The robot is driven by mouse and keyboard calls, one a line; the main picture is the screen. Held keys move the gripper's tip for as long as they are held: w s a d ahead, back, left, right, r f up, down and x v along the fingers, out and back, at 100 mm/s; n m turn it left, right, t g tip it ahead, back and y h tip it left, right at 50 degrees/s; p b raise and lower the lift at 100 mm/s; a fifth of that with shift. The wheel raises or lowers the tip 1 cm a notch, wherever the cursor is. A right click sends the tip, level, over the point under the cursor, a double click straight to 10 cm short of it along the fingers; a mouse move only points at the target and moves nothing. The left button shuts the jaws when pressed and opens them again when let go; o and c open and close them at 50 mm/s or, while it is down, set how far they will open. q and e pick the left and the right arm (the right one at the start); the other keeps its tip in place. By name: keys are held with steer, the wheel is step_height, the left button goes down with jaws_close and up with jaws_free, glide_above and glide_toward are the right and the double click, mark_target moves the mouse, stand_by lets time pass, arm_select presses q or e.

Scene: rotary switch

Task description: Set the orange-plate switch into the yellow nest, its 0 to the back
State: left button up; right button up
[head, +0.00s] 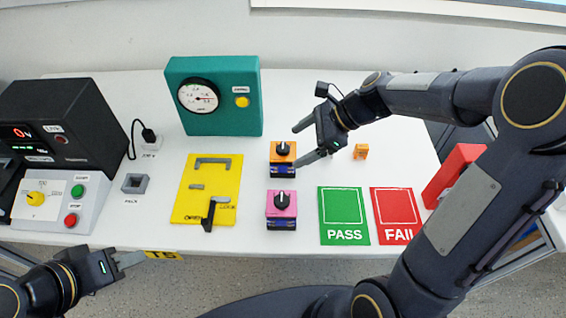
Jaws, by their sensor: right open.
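The orange-plate switch (283,146) stands upright on the white table, with a black knob on its plate and a dark body with blue below. Its 0 mark is too small to read. My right gripper (296,145) is open, its fingers to the right of this switch, one tip further back and one near its front right edge. I cannot tell whether they touch it. The yellow nest (227,180) lies to the left, with grey brackets and a black lever (209,214) near OPEN; it is empty. My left gripper (130,259) is at the table's front edge, its jaw gap unclear.
A pink-plate switch (281,203) stands in front of the orange one. Green PASS (343,214) and red FAIL (397,214) mats lie right. A teal gauge box (222,122) is behind. A grey PACK frame (135,183) and black tester (75,128) are left.

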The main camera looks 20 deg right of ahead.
mark_target(278, 158)
steer(key=shift+w+a+f, duration=0.25)
steer(key=shift+f, duration=0.2)
steer(key=b+x, duration=0.1)
steer(key=x, duration=0.6)
steer(key=shift+a, duration=0.2)
steer(key=c, duration=1.2)
